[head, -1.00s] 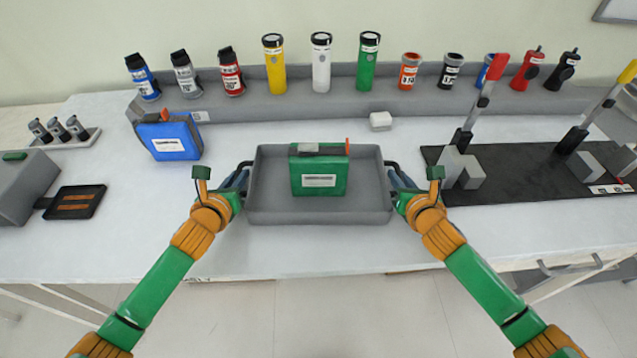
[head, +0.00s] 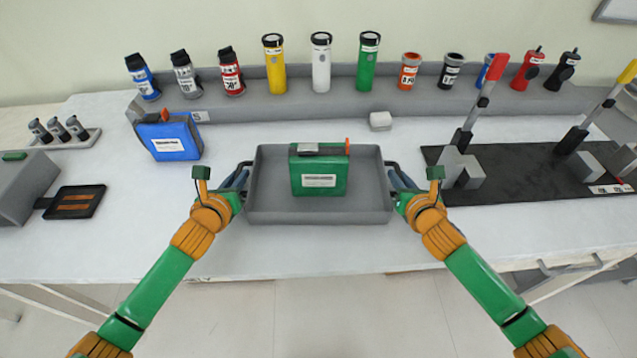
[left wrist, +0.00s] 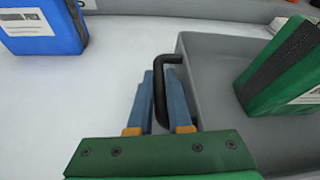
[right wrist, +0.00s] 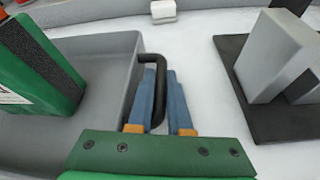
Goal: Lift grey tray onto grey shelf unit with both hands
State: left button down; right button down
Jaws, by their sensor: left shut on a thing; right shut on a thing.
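The grey tray (head: 270,212) is a shallow open box at the middle front of the white table in the head view. A green case (head: 320,176) with a white label stands inside it. My left gripper (head: 243,176) is shut on the black handle (left wrist: 158,88) at the tray's left end. My right gripper (head: 393,177) is shut on the black handle (right wrist: 159,90) at its right end. The tray looks level; I cannot tell whether it touches the table. A long grey ledge (head: 300,101) runs along the back; I see no other grey shelf unit.
Several bottles and canisters, one of them yellow (head: 274,66), stand on the ledge. A blue case (head: 172,139) is behind left of the tray, a small white block (head: 380,121) behind right. A black board (head: 520,178) with upright levers fills the right.

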pick_arm(q)
jog(key=shift+w+r, duration=0.1)
jog(key=shift+r, duration=0.1)
pick_arm(e)
jog(key=shift+w+r, duration=0.1)
jog(key=shift+r, duration=0.1)
